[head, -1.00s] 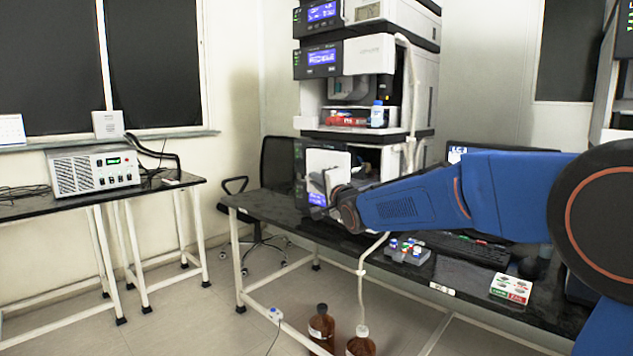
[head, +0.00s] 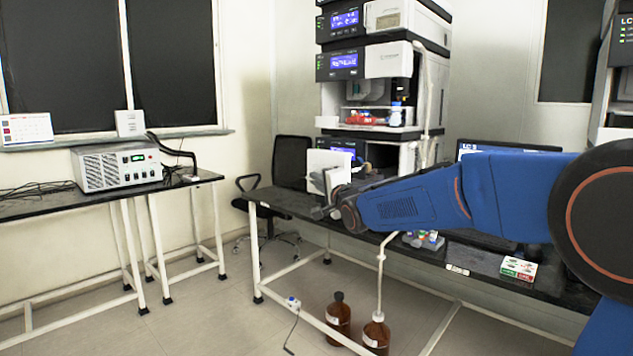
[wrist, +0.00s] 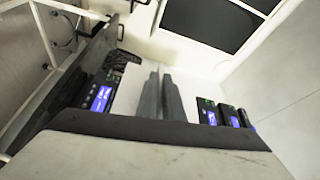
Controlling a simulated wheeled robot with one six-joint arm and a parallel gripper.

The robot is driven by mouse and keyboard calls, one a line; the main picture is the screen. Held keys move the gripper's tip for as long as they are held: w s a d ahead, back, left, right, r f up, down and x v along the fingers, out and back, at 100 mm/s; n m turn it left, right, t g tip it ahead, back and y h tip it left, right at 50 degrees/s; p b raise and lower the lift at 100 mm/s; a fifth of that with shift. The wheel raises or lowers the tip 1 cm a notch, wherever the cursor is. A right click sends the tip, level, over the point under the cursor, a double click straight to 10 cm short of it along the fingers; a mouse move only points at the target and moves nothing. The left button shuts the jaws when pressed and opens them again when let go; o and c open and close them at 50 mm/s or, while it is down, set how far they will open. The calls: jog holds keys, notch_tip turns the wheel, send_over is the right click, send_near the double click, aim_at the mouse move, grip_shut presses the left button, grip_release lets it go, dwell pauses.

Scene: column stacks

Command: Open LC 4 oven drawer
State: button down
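An LC stack (head: 377,95) of grey-white modules with blue displays stands on the dark bench. No label on it can be read as LC 4. Its lower module (head: 415,155) is partly hidden behind my wrist, so I cannot tell the state of any oven drawer there. Part of a second stack (head: 621,60) shows at the right edge. My gripper (head: 318,212) is in front of the first stack's lower part. In the wrist view its two grey fingers (wrist: 161,75) lie nearly together with nothing between them. Displays show on both sides of them, apart from the fingers.
A monitor (head: 477,148) stands on the bench behind my arm. A small box (head: 518,268) lies near the bench's front edge. Brown bottles (head: 338,318) stand on the floor below. A chair (head: 290,165) is behind the bench. A side table (head: 45,205) with a grey instrument (head: 118,167) is at left.

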jog(key=c, duration=1.9)
grip_release()
jog(key=v, duration=1.7)
jog(key=shift+s+f, duration=0.15)
jog(key=shift+d, duration=0.15)
